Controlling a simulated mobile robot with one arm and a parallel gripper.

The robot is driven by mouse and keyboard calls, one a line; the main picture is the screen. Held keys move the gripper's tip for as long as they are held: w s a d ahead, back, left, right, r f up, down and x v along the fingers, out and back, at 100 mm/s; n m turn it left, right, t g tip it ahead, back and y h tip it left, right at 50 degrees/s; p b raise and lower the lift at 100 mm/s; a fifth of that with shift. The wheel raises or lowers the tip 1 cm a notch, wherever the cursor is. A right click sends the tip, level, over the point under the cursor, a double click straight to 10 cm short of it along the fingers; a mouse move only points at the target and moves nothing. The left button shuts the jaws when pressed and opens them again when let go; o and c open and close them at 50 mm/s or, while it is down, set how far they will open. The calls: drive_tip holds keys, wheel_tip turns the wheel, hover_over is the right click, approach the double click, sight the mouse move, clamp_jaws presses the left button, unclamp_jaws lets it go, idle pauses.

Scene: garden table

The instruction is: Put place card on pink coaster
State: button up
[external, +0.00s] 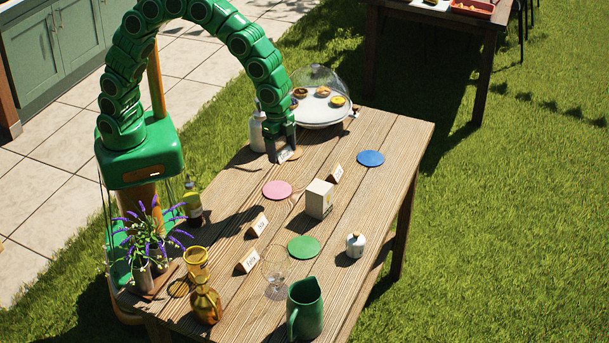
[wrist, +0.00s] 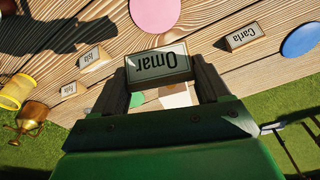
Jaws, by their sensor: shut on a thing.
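My gripper (external: 282,152) is at the far part of the wooden table, beyond the pink coaster. It is shut on a place card (wrist: 158,66) that reads "Omar", which sits between its two fingers (wrist: 160,85) in the wrist view. The card's lower edge (external: 287,156) shows under the fingers in the external view; I cannot tell whether it touches the table. The pink coaster (external: 277,190) lies flat and bare on the table, a little nearer the camera than my gripper. It also shows at the top of the wrist view (wrist: 155,12).
A white box (external: 319,198) stands right of the pink coaster. The "Carla" card (external: 336,173) and blue coaster (external: 370,158) lie further right. A domed cake stand (external: 320,112) and pale bottle (external: 257,131) stand near my gripper. Two cards (external: 258,224), glassware and a green jug (external: 305,307) are nearer.

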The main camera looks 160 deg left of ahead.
drive_tip(key=s+d+m, duration=0.2)
drive_tip(key=s+d, duration=0.9)
drive_tip(key=s, duration=0.1)
approach(278, 190)
drive_tip(key=shift+s+d+f, duration=0.35)
drive_tip(key=shift+d+f, duration=0.05)
drive_tip(key=shift+f, duration=0.25)
drive_tip(key=shift+w+a+f, duration=0.3)
drive_tip(key=shift+w+f, duration=0.05)
drive_tip(key=shift+f, duration=0.2)
drive_tip(key=shift+w+a+f, duration=0.3)
drive_tip(key=shift+f, duration=1.6)
drive_tip(key=shift+f, duration=0.2)
drive_tip(key=o, duration=1)
drive_tip(key=shift+r, duration=0.15)
